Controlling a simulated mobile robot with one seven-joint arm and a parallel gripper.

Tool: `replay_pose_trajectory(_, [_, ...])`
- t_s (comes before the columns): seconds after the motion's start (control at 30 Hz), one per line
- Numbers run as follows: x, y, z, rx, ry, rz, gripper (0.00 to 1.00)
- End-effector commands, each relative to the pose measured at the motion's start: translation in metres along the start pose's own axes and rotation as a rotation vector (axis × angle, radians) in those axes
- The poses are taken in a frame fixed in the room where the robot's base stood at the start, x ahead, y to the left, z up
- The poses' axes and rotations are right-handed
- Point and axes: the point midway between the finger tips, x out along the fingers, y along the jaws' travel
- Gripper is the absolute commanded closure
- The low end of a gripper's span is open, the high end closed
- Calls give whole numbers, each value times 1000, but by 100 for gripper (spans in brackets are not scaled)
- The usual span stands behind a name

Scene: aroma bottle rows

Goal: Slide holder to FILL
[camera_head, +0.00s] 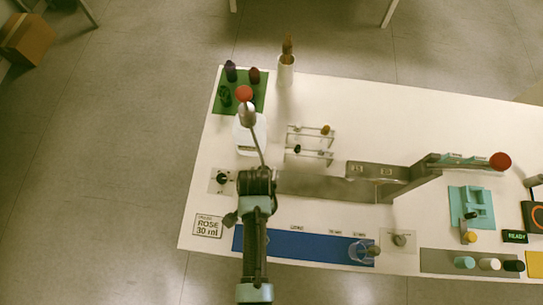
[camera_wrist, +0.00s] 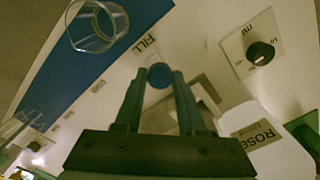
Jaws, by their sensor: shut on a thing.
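My gripper (camera_wrist: 158,78) is shut on a small round blue knob (camera_wrist: 159,76), just beside the printed FILL label (camera_wrist: 144,48). In the head view my gripper and arm reach over the left half of the table and hide the knob. A clear, ring-like holder (camera_wrist: 98,26) stands on the blue strip (camera_wrist: 85,60), close to FILL in the wrist view; my arm hides that spot in the head view. Another clear glass piece (camera_head: 361,251) stands near the right end of the blue strip (camera_head: 300,246). I cannot tell whether the knob joins the holder.
A white bottle (camera_head: 250,134), labelled ROSE in the wrist view, stands behind my gripper. A dial (camera_head: 222,179) is at the left. A grey metal track (camera_head: 315,186) and small rack (camera_head: 311,143) lie to the right. Coloured bottles (camera_head: 464,262) stand at the front right.

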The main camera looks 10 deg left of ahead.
Motion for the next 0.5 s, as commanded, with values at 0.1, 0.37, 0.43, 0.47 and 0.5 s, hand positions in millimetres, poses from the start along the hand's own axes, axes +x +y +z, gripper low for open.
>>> replay_pose_trajectory(0.1, [0,-4,2,-1,2,-1,100])
replay_pose_trajectory(0.37, [0,-5,4,-4,0,-5,100])
replay_pose_trajectory(0.43, [0,-5,4,-5,0,-5,52])
replay_pose_trajectory(0.47, [0,-5,4,-5,0,-5,47])
replay_pose_trajectory(0.5, [0,-5,4,-4,0,-5,40])
